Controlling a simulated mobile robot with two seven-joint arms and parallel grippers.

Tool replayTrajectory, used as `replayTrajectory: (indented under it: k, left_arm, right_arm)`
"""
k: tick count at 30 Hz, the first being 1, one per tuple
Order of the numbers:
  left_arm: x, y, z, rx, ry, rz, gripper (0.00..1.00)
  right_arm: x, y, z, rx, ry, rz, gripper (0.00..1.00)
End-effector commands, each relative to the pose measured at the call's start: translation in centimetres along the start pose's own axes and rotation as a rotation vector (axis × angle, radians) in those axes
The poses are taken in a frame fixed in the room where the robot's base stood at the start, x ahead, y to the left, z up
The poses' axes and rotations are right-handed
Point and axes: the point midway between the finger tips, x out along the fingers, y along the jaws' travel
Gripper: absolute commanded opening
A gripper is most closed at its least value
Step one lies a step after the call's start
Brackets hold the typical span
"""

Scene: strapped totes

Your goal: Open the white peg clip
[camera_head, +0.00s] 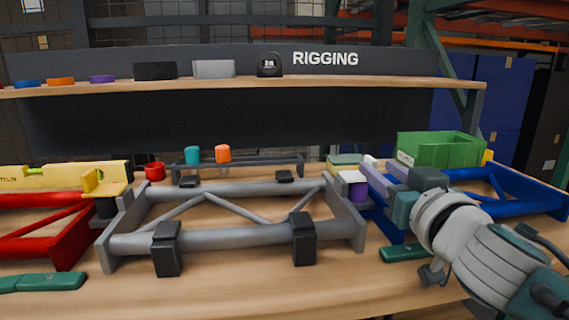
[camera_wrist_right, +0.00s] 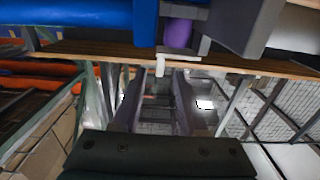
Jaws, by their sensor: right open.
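A small white piece, likely the peg clip (camera_head: 370,161), shows at the blue frame's left end in the head view. It also shows as a short white peg (camera_wrist_right: 160,66) in the right wrist view. A purple cylinder (camera_head: 358,193) with a white top stands close by; the cylinder also shows in the right wrist view (camera_wrist_right: 178,33). My right gripper (camera_head: 379,173) is open, its two grey-lilac fingers (camera_wrist_right: 160,80) reaching toward the clip. The peg lies between the fingertips in the picture; I cannot tell whether they touch it. My left gripper is out of view.
A blue frame (camera_head: 510,196) lies right, a grey frame (camera_head: 230,188) with black straps in the middle, a red frame (camera_head: 45,228) left. A green bin (camera_head: 440,149) stands behind the right gripper. A dark green tool (camera_head: 403,253) lies in front. The bench's front middle is clear.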

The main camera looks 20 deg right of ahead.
Motion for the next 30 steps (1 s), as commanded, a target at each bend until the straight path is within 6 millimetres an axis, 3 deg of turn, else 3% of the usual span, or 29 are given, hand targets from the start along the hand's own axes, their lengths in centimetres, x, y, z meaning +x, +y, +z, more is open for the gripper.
replayTrajectory:
  k: [6,17,28,30]
  left_arm:
    - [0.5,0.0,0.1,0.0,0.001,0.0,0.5]
    - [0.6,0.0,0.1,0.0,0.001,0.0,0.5]
    - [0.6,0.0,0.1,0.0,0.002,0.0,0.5]
    - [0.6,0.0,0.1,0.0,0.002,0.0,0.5]
  right_arm:
    - [2.6,0.0,0.1,-0.001,0.0,0.001,0.42]
    - [3.1,0.0,0.0,-0.001,-0.001,0.001,0.42]
    - [3.1,0.0,0.0,-0.001,-0.001,0.001,0.02]
    - [3.1,0.0,0.0,-0.001,-0.001,0.001,0.0]
